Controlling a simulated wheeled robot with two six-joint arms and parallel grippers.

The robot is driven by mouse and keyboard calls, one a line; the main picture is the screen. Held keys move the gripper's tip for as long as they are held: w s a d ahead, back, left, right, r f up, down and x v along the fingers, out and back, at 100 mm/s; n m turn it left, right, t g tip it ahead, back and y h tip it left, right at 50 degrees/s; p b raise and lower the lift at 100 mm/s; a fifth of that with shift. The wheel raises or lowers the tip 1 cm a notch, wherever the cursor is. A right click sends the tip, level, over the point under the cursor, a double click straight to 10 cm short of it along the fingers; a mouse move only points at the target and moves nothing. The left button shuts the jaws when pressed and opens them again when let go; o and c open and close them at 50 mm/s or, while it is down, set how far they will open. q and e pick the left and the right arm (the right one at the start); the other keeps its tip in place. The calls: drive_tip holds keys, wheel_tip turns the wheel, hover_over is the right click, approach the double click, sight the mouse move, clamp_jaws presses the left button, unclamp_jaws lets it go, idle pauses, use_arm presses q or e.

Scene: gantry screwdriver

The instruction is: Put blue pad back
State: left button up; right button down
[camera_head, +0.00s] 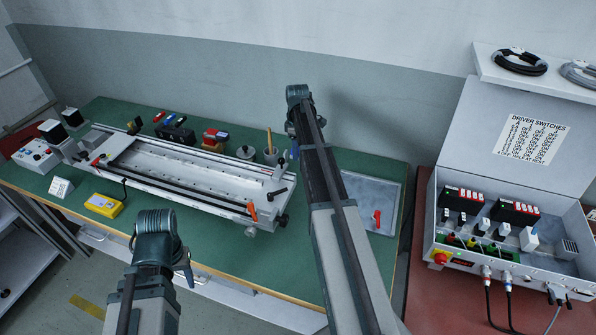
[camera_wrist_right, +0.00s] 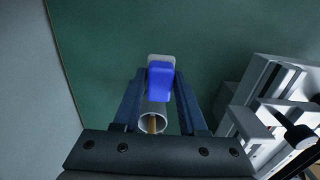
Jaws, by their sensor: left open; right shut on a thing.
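The blue pad (camera_wrist_right: 161,82), with a pale grey-white part along its far end, sits between the fingertips of my right gripper (camera_wrist_right: 160,92) in the right wrist view. My right gripper is shut on it, over the green bench top. In the head view my right gripper (camera_head: 294,149) is partly hidden by its own arm, near the back right of the bench. My left gripper (camera_head: 187,276) is open and empty in front of the bench's front edge.
A cup with a wooden stick (camera_head: 270,155) stands near my right gripper; it also shows in the right wrist view (camera_wrist_right: 151,119). The long gantry (camera_head: 190,170) fills the bench's middle. Small coloured blocks (camera_head: 214,137) stand behind it. A grey plate (camera_head: 385,195) lies at right.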

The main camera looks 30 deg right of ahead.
sight(297, 172)
drive_tip(key=shift+f+b, duration=3.1)
drive_tip(key=shift+f, duration=0.6)
drive_tip(key=shift+r, duration=0.15)
drive_tip(key=shift+c, duration=2.3)
unclamp_jaws()
wheel_tip(297, 172, up, 12)
drive_tip(key=p, duration=1.2)
